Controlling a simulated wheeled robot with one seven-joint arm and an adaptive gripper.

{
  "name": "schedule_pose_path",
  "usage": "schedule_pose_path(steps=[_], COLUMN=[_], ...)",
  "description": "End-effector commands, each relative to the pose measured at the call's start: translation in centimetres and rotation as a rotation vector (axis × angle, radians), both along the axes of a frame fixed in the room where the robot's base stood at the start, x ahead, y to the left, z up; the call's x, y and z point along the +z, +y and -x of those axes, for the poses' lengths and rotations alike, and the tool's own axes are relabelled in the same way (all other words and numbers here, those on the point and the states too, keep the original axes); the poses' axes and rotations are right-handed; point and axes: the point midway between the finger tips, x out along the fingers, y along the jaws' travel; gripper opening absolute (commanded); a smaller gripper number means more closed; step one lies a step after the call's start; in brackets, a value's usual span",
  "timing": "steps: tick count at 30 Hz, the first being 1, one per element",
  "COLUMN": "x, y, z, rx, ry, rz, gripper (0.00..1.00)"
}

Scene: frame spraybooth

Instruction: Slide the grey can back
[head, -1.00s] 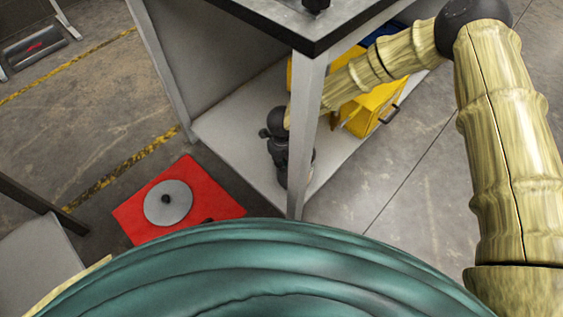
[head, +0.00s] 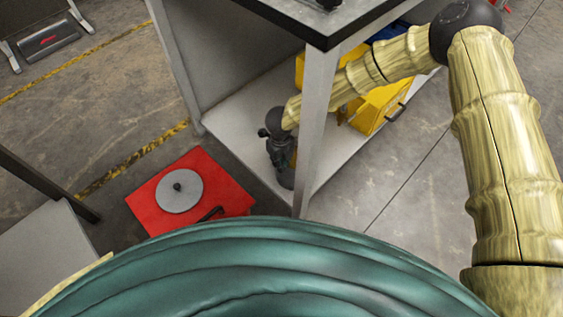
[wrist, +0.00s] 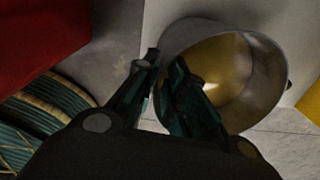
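The grey can (wrist: 262,58) shows large in the wrist view, its open mouth and golden inside facing the camera. My gripper (wrist: 164,66) is at the can's left side, with a gap between its two fingertips. The right finger overlaps the can's mouth and the left finger is outside its left edge. I cannot tell whether either finger touches the can. In the head view my gripper (head: 282,165) points down over the cabinet's lower shelf (head: 235,135), just left of the front post. The can cannot be made out clearly there.
The cabinet's front post (head: 313,130) stands close right of my gripper, under the dark-edged top (head: 290,25). A yellow case (head: 378,105) is on the shelf behind my forearm. A red base with a grey disc (head: 232,194) lies left of the cabinet. Open floor is to the right.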

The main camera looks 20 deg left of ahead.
Motion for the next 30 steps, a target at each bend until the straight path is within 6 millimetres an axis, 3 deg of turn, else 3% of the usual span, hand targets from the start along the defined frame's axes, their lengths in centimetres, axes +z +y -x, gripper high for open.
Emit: schedule_pose_path(steps=[16, 30], x=[0.7, 6.7], y=[-0.2, -0.2], z=[-0.1, -0.1], rx=[-0.003, -0.003], ry=[-0.001, -0.001], rz=[0.0, 0.001], gripper=[0.3, 0.3])
